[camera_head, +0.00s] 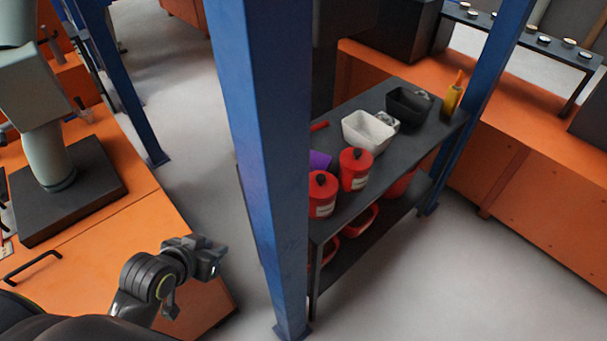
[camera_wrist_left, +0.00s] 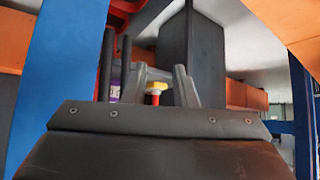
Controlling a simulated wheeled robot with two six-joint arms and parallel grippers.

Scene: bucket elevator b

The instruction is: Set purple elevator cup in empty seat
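A purple cup (camera_head: 319,160) sits on the dark shelf top, partly hidden by the blue post and behind two red lidded canisters. A small purple patch (camera_wrist_left: 114,93) also shows in the left wrist view, mostly covered; I cannot tell if it is the same cup. My left gripper (camera_head: 212,264) is over the right edge of the orange bench, across the post from the shelf and well apart from the cup. In the left wrist view its fingers (camera_wrist_left: 160,88) stand apart. A yellow and red thing shows in the gap, seemingly beyond them. My right gripper and the empty seat are not seen.
A tall blue post (camera_head: 262,150) stands between my left arm and the dark shelf (camera_head: 400,150). The shelf holds red canisters (camera_head: 355,168), a white bin (camera_head: 367,131), a black bin (camera_head: 408,105) and a yellow bottle (camera_head: 453,98). Grey floor (camera_head: 430,280) is clear at the right.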

